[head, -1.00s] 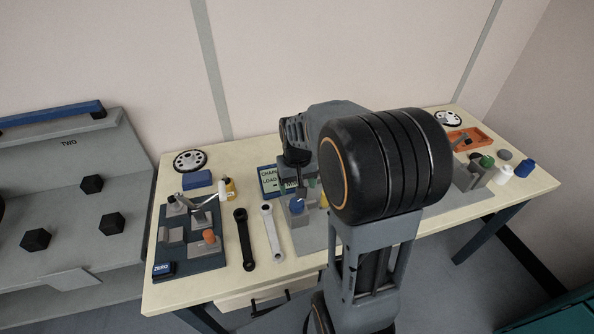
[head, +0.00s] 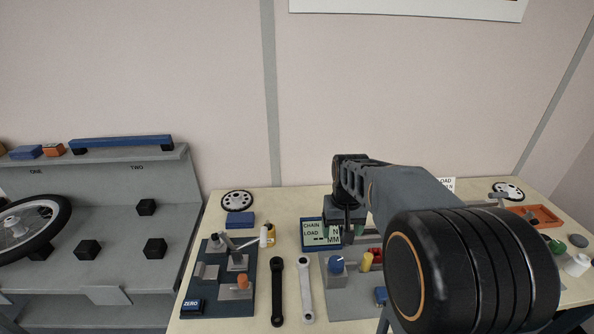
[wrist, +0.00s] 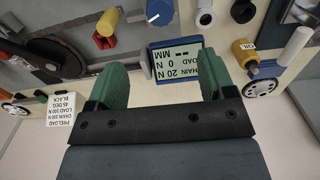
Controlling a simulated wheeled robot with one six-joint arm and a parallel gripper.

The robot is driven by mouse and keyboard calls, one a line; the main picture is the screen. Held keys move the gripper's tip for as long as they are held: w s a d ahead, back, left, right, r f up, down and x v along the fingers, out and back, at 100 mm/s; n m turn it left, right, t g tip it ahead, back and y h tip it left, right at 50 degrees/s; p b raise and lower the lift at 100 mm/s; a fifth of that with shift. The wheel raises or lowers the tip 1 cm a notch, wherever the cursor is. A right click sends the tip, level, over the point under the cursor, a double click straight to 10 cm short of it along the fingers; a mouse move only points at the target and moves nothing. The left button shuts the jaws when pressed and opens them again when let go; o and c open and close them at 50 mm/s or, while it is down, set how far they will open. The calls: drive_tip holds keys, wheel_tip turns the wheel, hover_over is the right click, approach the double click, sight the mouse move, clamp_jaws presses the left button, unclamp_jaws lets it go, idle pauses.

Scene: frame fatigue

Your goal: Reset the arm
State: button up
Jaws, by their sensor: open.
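My arm reaches over the workbench (head: 200,327) from the lower right in the head view. My gripper (wrist: 165,85) shows in the wrist view with its two green finger pads spread apart and nothing between them. In the head view the gripper end (head: 345,215) is partly hidden by my arm, above the bench near a display reading "CHAIN LOAD" (head: 312,235). The same display (wrist: 177,68) shows in the wrist view beyond the gap between the fingers.
A dark fixture marked ZERO (head: 190,306), a black crank arm (head: 277,290) and a silver one (head: 305,290) lie left of my arm. An orange tray (head: 540,215) is at the right. A grey rack (head: 110,220) stands left of the bench.

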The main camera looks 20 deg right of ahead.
drive_tip(key=s+a+r+n+t, duration=0.2)
drive_tip(key=s+a+t, duration=0.2)
drive_tip(key=s+a, duration=0.4)
drive_tip(key=shift+s+r, duration=0.2)
drive_tip(key=shift+s, duration=0.9)
